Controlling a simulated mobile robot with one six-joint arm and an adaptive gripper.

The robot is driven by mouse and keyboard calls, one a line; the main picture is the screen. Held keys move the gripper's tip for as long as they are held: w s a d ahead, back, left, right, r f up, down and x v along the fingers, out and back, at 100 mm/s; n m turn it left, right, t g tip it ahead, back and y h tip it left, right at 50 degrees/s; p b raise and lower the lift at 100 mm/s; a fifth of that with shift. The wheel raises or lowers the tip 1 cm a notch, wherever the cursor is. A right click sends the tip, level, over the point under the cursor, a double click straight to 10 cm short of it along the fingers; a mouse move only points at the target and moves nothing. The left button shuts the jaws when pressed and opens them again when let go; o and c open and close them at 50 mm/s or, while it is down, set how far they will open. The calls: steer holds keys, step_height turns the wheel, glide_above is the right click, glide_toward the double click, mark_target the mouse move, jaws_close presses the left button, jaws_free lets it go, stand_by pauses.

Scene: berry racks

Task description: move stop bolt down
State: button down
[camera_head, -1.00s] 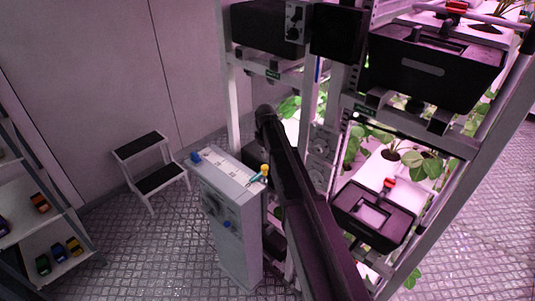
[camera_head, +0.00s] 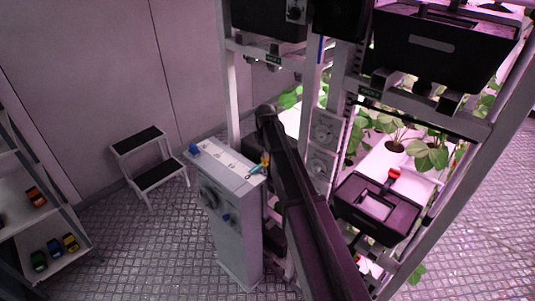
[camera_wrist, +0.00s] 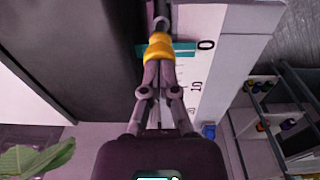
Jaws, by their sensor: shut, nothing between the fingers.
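A grey cabinet (camera_head: 232,215) stands left of the rack, with a white scale strip on its top. A teal piece (camera_head: 256,169) and a yellow piece (camera_head: 265,160) sit at the strip's right end; I take them to be the stop bolt, though I cannot be sure. In the wrist view the teal piece (camera_wrist: 183,49) lies beside the "0" mark. The yellow part (camera_wrist: 158,46) shows right at my fingertips. My gripper (camera_wrist: 159,64) is shut with its fingers together; whether it touches the yellow part is unclear. In the head view my arm hides the gripper.
A rack with a black crate (camera_head: 440,50), plants and a smaller black box (camera_head: 375,212) stands close on the right. A step stool (camera_head: 150,160) is behind the cabinet to the left. A shelf (camera_head: 45,240) with toy cars is at far left. Floor between is free.

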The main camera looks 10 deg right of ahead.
mark_target(265, 162)
steer(key=shift+f, duration=0.1)
step_height(265, 162, down, 4)
steer(key=b, duration=0.4)
steer(key=shift+f+b, duration=0.15)
steer(key=shift+b, duration=0.2)
steer(key=shift+s, duration=0.15)
steer(key=shift+r+p, duration=0.25)
steer(key=shift+p, duration=0.1)
step_height(265, 162, up, 4)
steer(key=p, duration=0.4)
step_height(265, 162, up, 10)
steer(key=p, duration=0.9)
steer(key=shift+s+f+p, duration=0.15)
steer(key=shift+s+p, duration=0.05)
steer(key=shift+p, duration=0.15)
steer(key=shift+s, duration=0.1)
